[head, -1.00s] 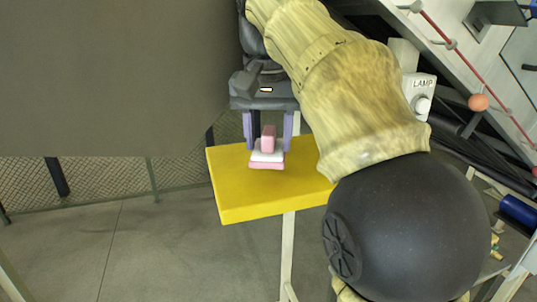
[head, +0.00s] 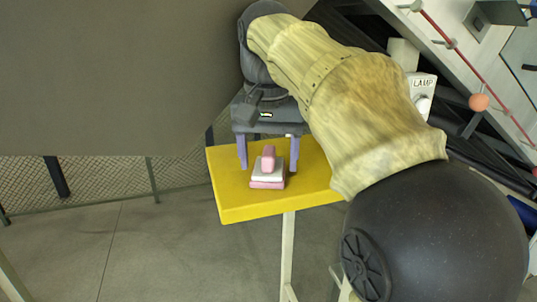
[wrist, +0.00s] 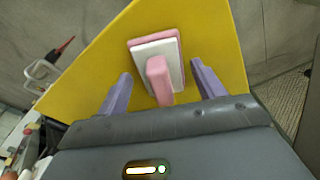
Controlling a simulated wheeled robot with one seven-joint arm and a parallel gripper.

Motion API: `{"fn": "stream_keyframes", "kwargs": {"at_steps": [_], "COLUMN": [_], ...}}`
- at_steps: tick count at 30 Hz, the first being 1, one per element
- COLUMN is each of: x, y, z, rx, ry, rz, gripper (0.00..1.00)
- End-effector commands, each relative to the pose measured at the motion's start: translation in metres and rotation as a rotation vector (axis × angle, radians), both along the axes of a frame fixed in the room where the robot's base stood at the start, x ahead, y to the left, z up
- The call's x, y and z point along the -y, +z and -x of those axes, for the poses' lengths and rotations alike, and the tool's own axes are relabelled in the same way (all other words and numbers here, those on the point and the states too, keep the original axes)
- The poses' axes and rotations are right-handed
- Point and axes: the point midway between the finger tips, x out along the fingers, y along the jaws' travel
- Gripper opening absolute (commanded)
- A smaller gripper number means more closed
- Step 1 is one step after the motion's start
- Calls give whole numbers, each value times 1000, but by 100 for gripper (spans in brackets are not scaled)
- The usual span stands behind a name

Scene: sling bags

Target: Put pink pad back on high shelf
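The pink pad (head: 266,184) has a pink base, a white layer and an upright pink handle. It lies flat on the yellow shelf (head: 232,207), near the shelf's front edge in the head view. My gripper (head: 268,168) is open, with its two purple fingers on either side of the pad's handle and apart from it. In the wrist view the pad (wrist: 160,78) sits ahead of and between the spread fingers of my gripper (wrist: 161,68). The yellow shelf (wrist: 98,60) shows around the pad.
A white LAMP box (head: 424,84) and a sloping rack with a red rod and an orange ball (head: 479,102) stand at the right. A large grey panel (head: 110,80) fills the upper left. The yellow shelf is otherwise bare, with open floor below it.

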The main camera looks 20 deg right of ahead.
Motion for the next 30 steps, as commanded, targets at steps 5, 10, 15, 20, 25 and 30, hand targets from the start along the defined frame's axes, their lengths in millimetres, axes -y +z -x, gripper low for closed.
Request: {"fn": "stream_keyframes", "kwargs": {"at_steps": [5,10,15,20,25,30], "x": [0,0,-1,-2,-3,-4], "y": [1,7,23,44,66,97], "z": [0,0,1,3,6,9], "rx": [0,1,2,2,3,2], "ry": [0,0,0,0,-1,0], "rz": [0,0,1,1,0,0], "gripper": [68,68,68,68,68,68]}}
